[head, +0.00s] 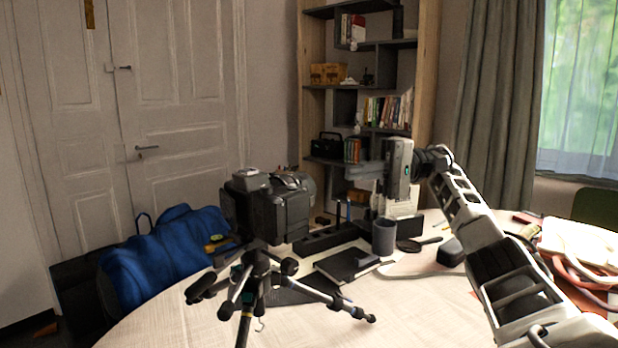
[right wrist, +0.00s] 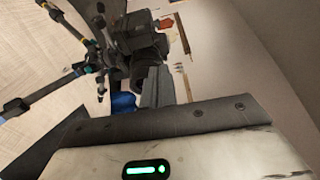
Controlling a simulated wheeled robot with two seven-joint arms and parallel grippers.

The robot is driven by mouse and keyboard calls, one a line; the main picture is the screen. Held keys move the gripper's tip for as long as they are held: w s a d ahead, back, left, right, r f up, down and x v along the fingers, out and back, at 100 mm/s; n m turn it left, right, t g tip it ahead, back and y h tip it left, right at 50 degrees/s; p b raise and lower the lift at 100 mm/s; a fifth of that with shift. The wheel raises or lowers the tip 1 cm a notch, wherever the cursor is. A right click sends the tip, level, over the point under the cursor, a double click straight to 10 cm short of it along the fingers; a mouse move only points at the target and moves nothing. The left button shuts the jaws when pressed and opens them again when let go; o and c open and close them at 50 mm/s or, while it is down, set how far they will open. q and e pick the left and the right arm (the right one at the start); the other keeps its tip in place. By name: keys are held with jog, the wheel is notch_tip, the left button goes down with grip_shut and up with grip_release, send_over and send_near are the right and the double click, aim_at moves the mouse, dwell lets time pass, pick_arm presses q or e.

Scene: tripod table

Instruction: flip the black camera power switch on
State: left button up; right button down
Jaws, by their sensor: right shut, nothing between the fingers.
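The black camera (head: 275,208) sits on a small tripod (head: 262,285) on the round table, with its lens side toward the back right. The power switch is too small to make out. My right gripper (head: 352,172) is shut and empty, to the right of the camera and about level with its top, with a gap between them in the head view. In the right wrist view the camera (right wrist: 140,38) shows at the top, beyond the grey fingers (right wrist: 158,88), with the tripod (right wrist: 88,55) at the left. My left gripper does not show.
On the table (head: 410,300) stand a grey cup (head: 384,236), a dark notebook (head: 346,264) and a black organizer (head: 325,240). Cables and papers (head: 580,245) lie at the right. A blue bag (head: 165,255) is behind the table at left. The front of the table is clear.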

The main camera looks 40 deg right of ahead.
aim_at(302, 184)
pick_arm(q)
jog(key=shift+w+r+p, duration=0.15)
jog(key=shift+p, duration=0.3)
pick_arm(e)
jog(key=x, duration=1)
jog(key=shift+d+f, duration=0.1)
jog(key=shift+f+b, duration=0.15)
jog(key=shift+b, duration=0.45)
jog(key=shift+s+t+b, duration=0.15)
jog(key=shift+t+b, duration=0.15)
jog(key=shift+b, duration=0.1)
pick_arm(q)
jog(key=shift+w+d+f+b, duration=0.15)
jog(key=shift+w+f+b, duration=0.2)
jog(key=shift+b, duration=0.1)
pick_arm(e)
jog(key=shift+m+t+h, duration=0.3)
jog(key=shift+m, duration=0.1)
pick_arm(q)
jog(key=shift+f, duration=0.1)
pick_arm(e)
jog(key=shift+s, duration=0.1)
